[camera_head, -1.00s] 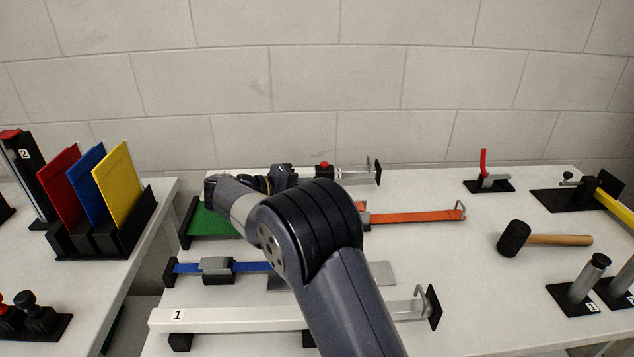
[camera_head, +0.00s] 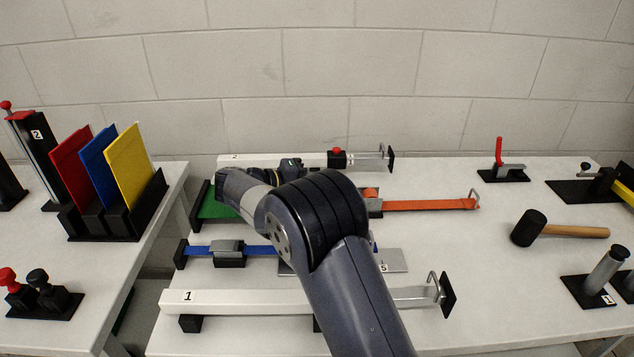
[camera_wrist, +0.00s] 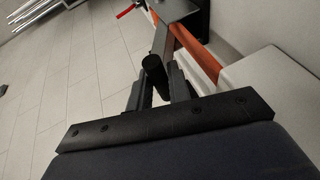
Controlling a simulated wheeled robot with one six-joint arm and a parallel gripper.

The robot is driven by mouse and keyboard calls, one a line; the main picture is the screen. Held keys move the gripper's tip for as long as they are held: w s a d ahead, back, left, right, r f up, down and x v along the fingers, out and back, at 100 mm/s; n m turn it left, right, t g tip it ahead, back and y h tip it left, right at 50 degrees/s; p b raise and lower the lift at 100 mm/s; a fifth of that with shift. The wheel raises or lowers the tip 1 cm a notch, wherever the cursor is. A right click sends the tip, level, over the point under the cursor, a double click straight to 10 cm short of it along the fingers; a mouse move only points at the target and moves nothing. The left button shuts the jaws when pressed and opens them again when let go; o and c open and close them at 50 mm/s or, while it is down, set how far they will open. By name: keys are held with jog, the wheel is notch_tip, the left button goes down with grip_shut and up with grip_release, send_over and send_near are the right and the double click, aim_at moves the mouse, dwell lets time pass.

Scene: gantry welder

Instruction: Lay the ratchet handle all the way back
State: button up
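In the wrist view the strap (camera_wrist: 197,52) passes close beyond my fingers. My gripper (camera_wrist: 158,78) has its two dark fingers apart, with the round-ended black bar of the ratchet handle (camera_wrist: 153,65) at their tips. I cannot tell whether the fingers press on it. In the head view my own arm hides the ratchet and most of my gripper.
A blue strap (camera_head: 262,250) with a grey buckle and a white beam (camera_head: 240,302) marked 1 lie nearer me. Another beam (camera_head: 260,160) lies behind. Colored plates (camera_head: 127,170) stand in a rack at left.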

jog(key=shift+o, duration=0.7)
jog(key=shift+w+d, duration=0.15)
jog(key=shift+d, duration=0.1)
jog(key=shift+o, duration=1.3)
jog(key=shift+a, duration=0.2)
jog(key=v, duration=1)
jog(key=shift+a+r, duration=0.2)
jog(key=shift+a, duration=0.15)
jog(key=shift+c, duration=0.2)
